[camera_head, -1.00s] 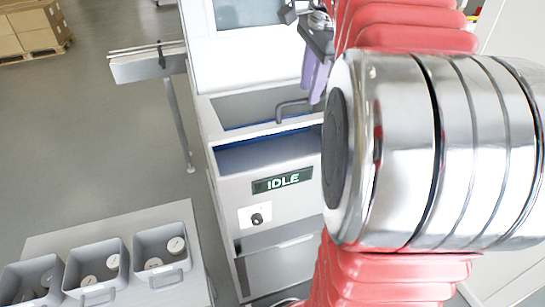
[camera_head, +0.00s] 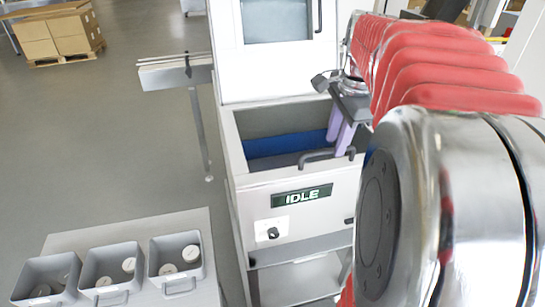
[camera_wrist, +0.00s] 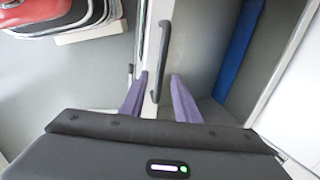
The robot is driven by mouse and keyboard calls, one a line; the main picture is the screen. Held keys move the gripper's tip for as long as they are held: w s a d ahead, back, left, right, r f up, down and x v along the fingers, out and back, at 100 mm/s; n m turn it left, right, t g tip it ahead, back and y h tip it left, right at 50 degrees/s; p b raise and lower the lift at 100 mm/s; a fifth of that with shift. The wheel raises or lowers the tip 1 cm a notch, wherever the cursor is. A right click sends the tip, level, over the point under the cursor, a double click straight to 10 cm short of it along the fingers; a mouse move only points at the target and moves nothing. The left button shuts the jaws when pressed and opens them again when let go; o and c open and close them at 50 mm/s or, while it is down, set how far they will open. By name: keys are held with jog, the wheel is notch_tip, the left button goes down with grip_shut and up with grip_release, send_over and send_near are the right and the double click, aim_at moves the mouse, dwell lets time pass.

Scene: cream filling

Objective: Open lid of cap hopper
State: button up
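The cap hopper (camera_head: 315,222) is a white machine with a green IDLE display. Its dark grey handle (camera_head: 327,155) lies along the front edge of the hopper's top; in the wrist view the handle (camera_wrist: 163,62) runs along a pale edge strip. Behind it I see a grey recess with a blue band (camera_head: 285,143). I cannot tell whether a clear lid panel covers it. My gripper (camera_head: 344,135) is above the right end of the handle, fingers down. In the wrist view its purple fingers (camera_wrist: 158,97) are apart, either side of the edge strip, with the handle just ahead between them.
Three grey bins (camera_head: 109,273) with round pale caps stand on a table (camera_head: 140,229) at lower left. A narrow rail (camera_head: 175,73) on a post is left of the machine. Boxes (camera_head: 58,37) stand far left. Grey floor is open between. My arm hides the right side.

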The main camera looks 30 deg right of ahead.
notch_tip(320, 180, up, 12)
jog(key=s, duration=0.2)
jog(key=n+t+h, duration=0.1)
jog(key=n+t, duration=0.1)
jog(key=n, duration=1.3)
send_near(294, 176)
jog(key=a+f, duration=0.2)
jog(key=f, duration=0.1)
jog(key=shift+s, duration=0.35)
jog(key=s+a+f+n, duration=0.2)
jog(key=a+n, duration=0.1)
jog(key=a, duration=0.4)
jog(key=s+a+f+n+t+y, duration=0.1)
jog(key=s+a+f+n, duration=0.1)
jog(key=a, duration=0.5)
jog(key=shift+s+n+y, duration=0.3)
jog(key=shift+s+n, duration=0.2)
jog(key=shift+n, duration=0.1)
jog(key=shift+d+f, duration=0.1)
jog(key=shift+c, duration=0.4)
